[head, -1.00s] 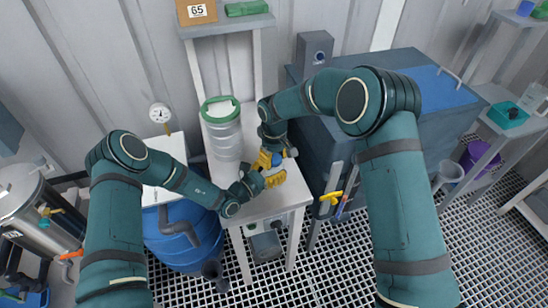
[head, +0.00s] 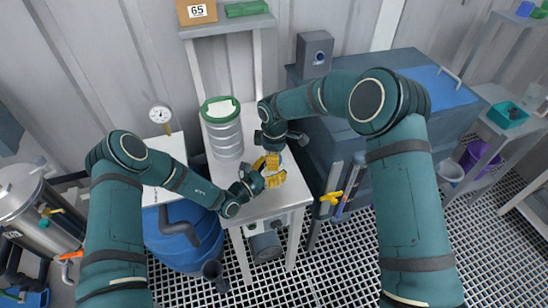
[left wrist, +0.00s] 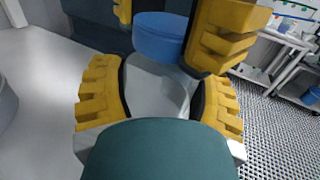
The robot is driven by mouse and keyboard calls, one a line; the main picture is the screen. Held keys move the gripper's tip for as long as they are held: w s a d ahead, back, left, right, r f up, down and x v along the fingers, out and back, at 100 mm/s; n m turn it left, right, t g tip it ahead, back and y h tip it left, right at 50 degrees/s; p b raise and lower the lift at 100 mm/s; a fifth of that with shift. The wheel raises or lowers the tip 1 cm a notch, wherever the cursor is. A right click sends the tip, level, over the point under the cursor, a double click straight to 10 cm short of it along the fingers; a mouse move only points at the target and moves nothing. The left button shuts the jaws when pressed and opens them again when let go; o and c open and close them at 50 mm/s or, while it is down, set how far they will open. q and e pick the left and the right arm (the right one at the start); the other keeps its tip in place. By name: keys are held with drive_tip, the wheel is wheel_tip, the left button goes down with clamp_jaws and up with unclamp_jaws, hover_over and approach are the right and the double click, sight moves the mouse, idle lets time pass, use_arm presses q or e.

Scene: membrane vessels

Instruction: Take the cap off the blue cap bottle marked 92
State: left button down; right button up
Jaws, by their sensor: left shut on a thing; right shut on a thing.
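In the left wrist view, my left gripper (left wrist: 158,95) is shut on the pale, translucent body of the bottle (left wrist: 155,88), with a yellow finger on each side. The blue cap (left wrist: 160,38) is above the body, between the yellow fingers of my right gripper (left wrist: 172,25), which is shut on it. I cannot tell whether the cap still touches the bottle's neck. In the head view, my left gripper (head: 270,179) and right gripper (head: 271,160) meet over the white table, hiding most of the bottle. The number 92 is not readable.
A blue drum (head: 182,240) is below left. A large blue-grey cabinet (head: 330,133) stands at right, with a yellow-handled valve (head: 331,197) on its near side.

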drive_tip(key=shift+r, duration=0.2)
drive_tip(key=shift+r, duration=0.9)
drive_tip(key=shift+r, duration=2.05)
use_arm(q)
unclamp_jaws()
